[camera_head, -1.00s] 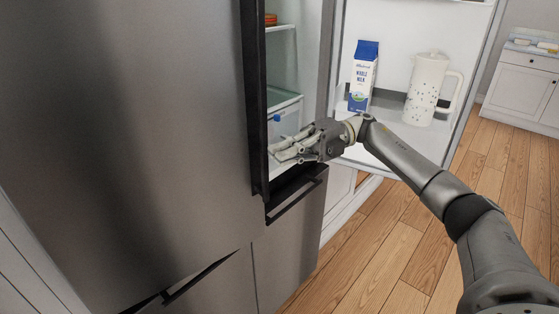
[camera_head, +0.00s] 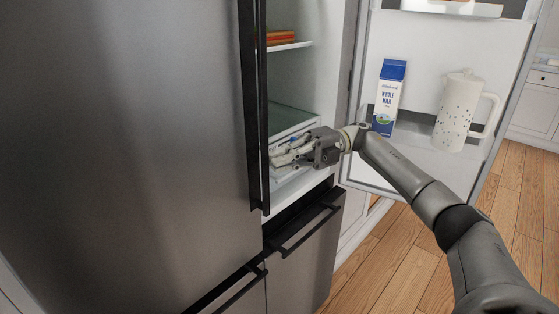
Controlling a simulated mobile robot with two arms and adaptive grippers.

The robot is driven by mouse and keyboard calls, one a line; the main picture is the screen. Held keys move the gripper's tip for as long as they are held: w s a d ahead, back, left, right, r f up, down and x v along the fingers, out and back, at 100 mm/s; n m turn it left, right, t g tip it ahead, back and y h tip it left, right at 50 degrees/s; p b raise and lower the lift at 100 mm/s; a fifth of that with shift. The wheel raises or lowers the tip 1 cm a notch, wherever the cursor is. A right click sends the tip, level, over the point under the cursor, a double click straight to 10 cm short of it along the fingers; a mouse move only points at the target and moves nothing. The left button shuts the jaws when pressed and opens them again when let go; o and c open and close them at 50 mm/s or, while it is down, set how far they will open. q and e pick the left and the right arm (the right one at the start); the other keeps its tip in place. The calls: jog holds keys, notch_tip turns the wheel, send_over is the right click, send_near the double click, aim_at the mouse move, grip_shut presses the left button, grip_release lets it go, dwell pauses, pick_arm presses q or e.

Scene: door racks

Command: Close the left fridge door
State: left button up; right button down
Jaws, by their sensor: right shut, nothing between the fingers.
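The left fridge door (camera_head: 130,140) is a large grey steel panel filling the left of the view. Its long black handle (camera_head: 252,110) runs down its right edge. I cannot tell exactly how far it stands from the fridge body. My right gripper (camera_head: 272,158) reaches in from the right, across the fridge opening. It is shut and empty, its fingertips beside the black right edge of the left door; whether they touch it is unclear. The right fridge door (camera_head: 420,60) stands wide open. My left gripper is not in view.
The open right door carries a milk carton (camera_head: 389,98) and a white speckled pitcher (camera_head: 455,112), close to my forearm. Drawers with black handles (camera_head: 305,232) lie below. Wooden floor (camera_head: 385,270) is clear at lower right.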

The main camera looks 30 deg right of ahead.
jog(key=d, duration=0.7)
jog(key=shift+s+d, duration=0.2)
jog(key=shift+d, duration=0.05)
dwell(0.3)
